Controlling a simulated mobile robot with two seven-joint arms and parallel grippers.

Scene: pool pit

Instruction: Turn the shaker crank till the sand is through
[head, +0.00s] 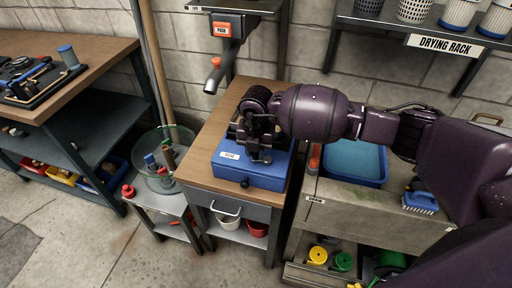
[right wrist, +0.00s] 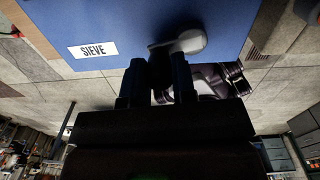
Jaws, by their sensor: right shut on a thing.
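The shaker is a blue box (head: 240,172) with a white label, standing on the wooden-topped cabinet. In the right wrist view its blue face (right wrist: 160,15) fills the top, and the label reads SIEVE. The grey crank (right wrist: 182,42) shows against that face. My right gripper (right wrist: 156,75) is shut on the crank, whose grip is mostly hidden between the dark fingers. In the head view my right gripper (head: 260,147) is over the front of the box and hides much of its top. No sand can be made out. My left gripper is not in view.
A dispenser with an orange label (head: 222,29) hangs behind the box. A round glass bowl (head: 140,160) on a stand is at left. A blue tub (head: 355,160) and a brush (head: 420,202) are at right. The drying rack (head: 440,42) is above.

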